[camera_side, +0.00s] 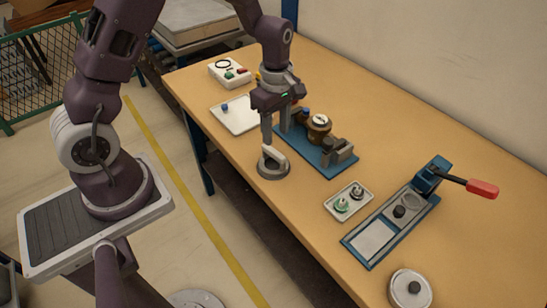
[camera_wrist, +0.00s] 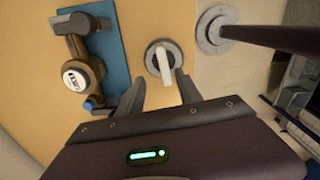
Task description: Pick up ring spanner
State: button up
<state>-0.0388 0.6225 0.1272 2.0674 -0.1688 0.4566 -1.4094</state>
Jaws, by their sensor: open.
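No clearly ring-ended spanner can be made out. A pale grey bar (camera_side: 274,154), possibly the ring spanner, sits on a round dark grey base (camera_side: 272,174) near the table's front edge. In the wrist view the bar (camera_wrist: 163,62) lies across the round base (camera_wrist: 151,58). My gripper (camera_side: 275,134) is open and empty, pointing down just above and behind the bar. In the wrist view, its fingertips (camera_wrist: 160,76) straddle the lower end of the bar, with a gap on each side. I cannot tell the exact height between them.
A blue plate (camera_side: 320,155) with a brass meter (camera_side: 319,126) and clamp stands close behind my gripper. A small tray (camera_side: 333,207) with fittings and a red-handled lever press (camera_side: 390,230) lie to the right. A white tray (camera_side: 232,121) and control box (camera_side: 229,73) stand farther back.

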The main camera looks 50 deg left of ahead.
aim_at(272, 150)
jog(key=f, duration=0.4)
jog(key=s+f, duration=0.1)
jog(key=f, duration=0.2)
jog(key=shift+a, duration=0.2)
jog(key=shift+w, duration=0.1)
grip_shut()
